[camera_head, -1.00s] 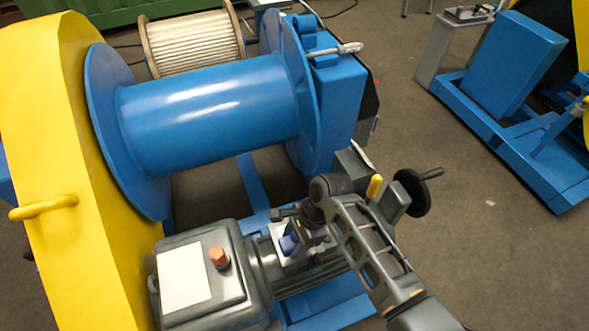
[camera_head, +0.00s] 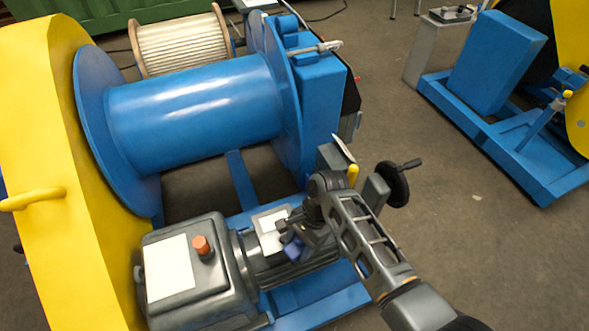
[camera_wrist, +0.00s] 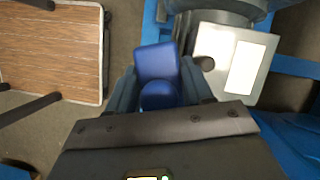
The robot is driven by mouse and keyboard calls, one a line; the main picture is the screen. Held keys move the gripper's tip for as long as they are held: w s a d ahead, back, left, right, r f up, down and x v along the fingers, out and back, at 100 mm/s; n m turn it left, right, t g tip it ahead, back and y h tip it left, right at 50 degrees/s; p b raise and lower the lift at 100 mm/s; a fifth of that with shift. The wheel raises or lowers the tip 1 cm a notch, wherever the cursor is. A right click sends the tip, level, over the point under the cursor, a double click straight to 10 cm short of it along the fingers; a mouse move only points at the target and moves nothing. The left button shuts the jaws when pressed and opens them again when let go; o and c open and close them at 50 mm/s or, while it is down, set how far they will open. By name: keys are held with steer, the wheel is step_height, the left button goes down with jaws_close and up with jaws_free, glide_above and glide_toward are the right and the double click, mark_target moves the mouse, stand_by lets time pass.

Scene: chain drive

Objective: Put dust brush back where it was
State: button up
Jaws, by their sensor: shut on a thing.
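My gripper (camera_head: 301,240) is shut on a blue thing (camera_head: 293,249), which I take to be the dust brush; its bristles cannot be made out. In the wrist view, the blue brush (camera_wrist: 157,68) sits between my two fingers (camera_wrist: 160,88). The grip hides part of it. In the head view it is over the grey motor, just beside a light plate (camera_head: 268,224) on top. Whether the brush touches anything beneath cannot be told.
The grey motor box (camera_head: 178,285) with an orange knob is left of my gripper. A big blue drum (camera_head: 190,105) stands behind, with a yellow guard (camera_head: 50,130) at left. A black handwheel (camera_head: 393,186) is close to my arm. A wood-topped surface (camera_wrist: 50,50) shows in the wrist view.

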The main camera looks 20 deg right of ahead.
steer(key=shift+d+f+n+g, duration=0.2)
steer(key=shift+d+n, duration=0.15)
steer(key=shift+n, duration=0.2)
steer(key=shift+d+f+n+g, duration=0.1)
steer(key=shift+d+n+g, duration=0.15)
steer(key=shift+n, duration=0.3)
steer(key=d+f+n+g+h, duration=0.1)
steer(key=d+n+h, duration=0.1)
steer(key=n, duration=0.4)
steer(key=d+f+n+g+h, duration=0.1)
steer(key=d+n+h, duration=0.1)
steer(key=d+n, duration=0.2)
steer(key=shift+s+d+f+n, duration=0.15)
steer(key=shift+s+f+n, duration=0.25)
steer(key=shift+n, duration=0.7)
